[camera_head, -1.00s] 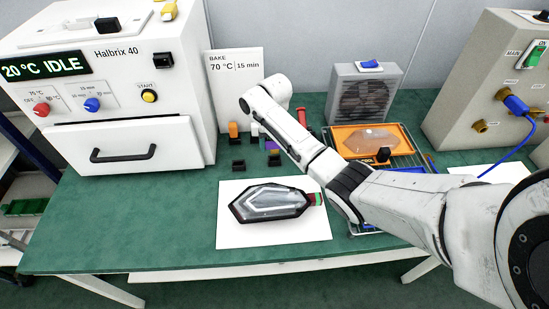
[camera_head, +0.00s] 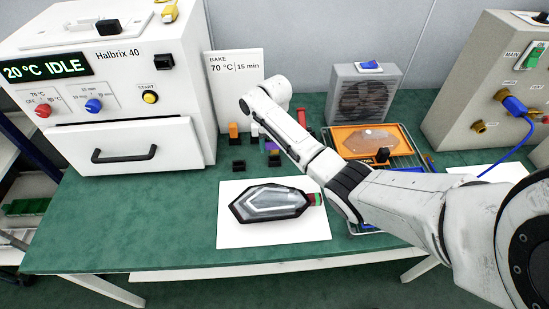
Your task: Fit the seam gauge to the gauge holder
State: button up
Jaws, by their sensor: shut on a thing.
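My arm reaches in from the right, and its forward end is bent above the back of the green table. I cannot make out the seam gauge for certain. A small black holder-like block (camera_head: 238,166) stands on the table left of my arm, with an orange piece (camera_head: 233,130) behind it. I cannot tell which of these is the gauge holder.
A dark-framed tail lamp (camera_head: 270,204) lies on a white sheet (camera_head: 235,238) in front. A white oven (camera_head: 130,135) stands at left, a grey fan box (camera_head: 362,95) behind, an orange tray (camera_head: 345,139) right of my arm. The table's left front is clear.

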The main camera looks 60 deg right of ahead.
aim_at(275, 153)
jog(key=shift+f, duration=0.2)
jog(key=shift+f+b, duration=0.85)
jog(key=shift+f, duration=0.35)
jog(key=shift+f, duration=0.35)
dwell(0.7)
jog(key=shift+f+b, duration=0.5)
jog(key=shift+f, duration=0.35)
jog(key=o, duration=1.3)
jog(key=shift+r, duration=0.1)
notch_tip(275, 153, up, 11)
jog(key=shift+f+b, duration=0.15)
jog(key=shift+b, duration=0.2)
